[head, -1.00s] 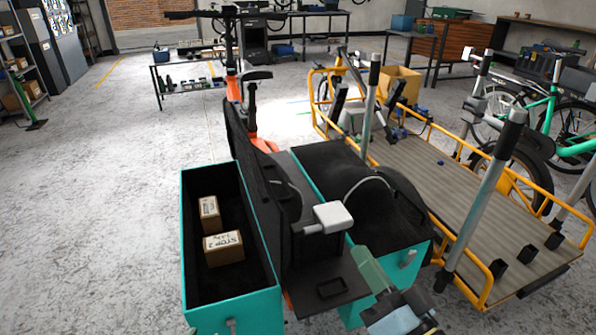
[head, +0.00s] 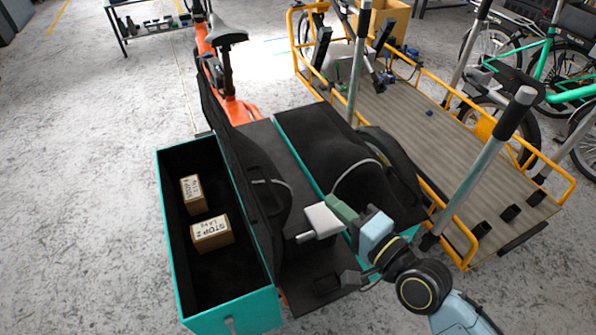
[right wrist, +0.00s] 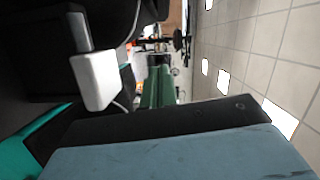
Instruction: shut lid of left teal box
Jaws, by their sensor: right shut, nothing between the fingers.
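The left teal box (head: 232,309) stands open in the head view. Two cardboard parcels, a rear one (head: 193,194) and a front one (head: 211,233), lie on its dark floor. Its black lid (head: 222,130) stands up along the box's right side. My right gripper (head: 338,207), with green fingers, is shut and empty to the right of the lid. It is close beside a white block on a grey stem (head: 322,221); I cannot tell whether they touch. In the right wrist view, the white block (right wrist: 94,80) is left of the green fingers (right wrist: 158,86). My left gripper is not in view.
A second teal box with a black cover (head: 318,145) stands to the right, under my right arm. Beyond it is a yellow-railed cargo bed (head: 400,130) with upright grey posts. An orange bike frame (head: 232,108) is behind. Floor left of the open box is clear.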

